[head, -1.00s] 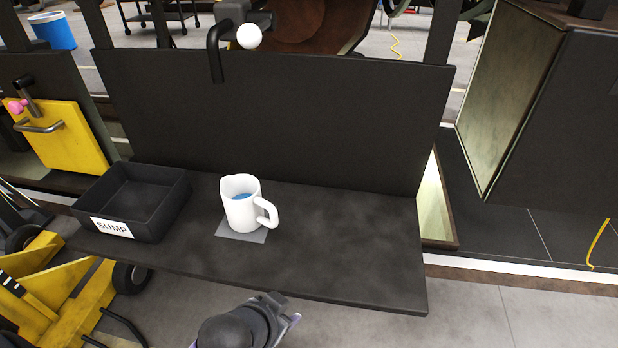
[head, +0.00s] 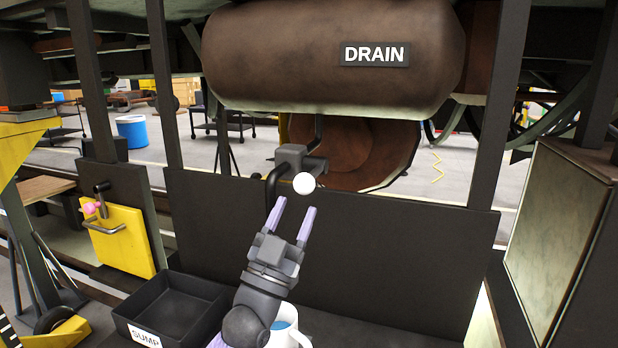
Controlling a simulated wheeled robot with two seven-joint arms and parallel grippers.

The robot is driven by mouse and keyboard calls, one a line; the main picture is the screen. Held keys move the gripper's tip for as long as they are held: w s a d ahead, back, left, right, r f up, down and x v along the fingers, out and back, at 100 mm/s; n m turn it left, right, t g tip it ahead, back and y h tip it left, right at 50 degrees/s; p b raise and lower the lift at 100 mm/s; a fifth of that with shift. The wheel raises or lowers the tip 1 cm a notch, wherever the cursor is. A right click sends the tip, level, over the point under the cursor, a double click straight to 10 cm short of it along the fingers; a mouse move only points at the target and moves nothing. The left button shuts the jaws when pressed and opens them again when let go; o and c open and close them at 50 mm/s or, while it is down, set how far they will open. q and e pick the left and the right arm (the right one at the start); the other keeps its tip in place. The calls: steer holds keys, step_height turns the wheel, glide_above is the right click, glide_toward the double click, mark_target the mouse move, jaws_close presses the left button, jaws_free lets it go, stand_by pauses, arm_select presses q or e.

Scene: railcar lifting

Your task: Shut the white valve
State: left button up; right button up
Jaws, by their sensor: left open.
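The white valve knob (head: 304,183) is a round ball on the front of a dark grey valve body (head: 296,158), under the brown tank (head: 330,55) marked DRAIN. A bent black spout (head: 271,188) goes down from the valve body. My left gripper (head: 294,205) points up at the knob, its two lilac fingers apart and empty. The fingertips are just below the knob in the picture; I cannot tell the exact gap in depth. My right gripper is not in view.
A dark back panel (head: 400,250) rises behind. A yellow panel (head: 122,240) with a pink knob stands left.

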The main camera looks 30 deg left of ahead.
mark_target(309, 178)
arm_select(q)
steer(key=p+x, duration=0.1)
steer(key=x, duration=0.5)
steer(key=shift+w+r, duration=0.15)
steer(key=shift+w, duration=0.1)
steer(key=shift+w, duration=0.1)
jaws_close()
stand_by(1.0)
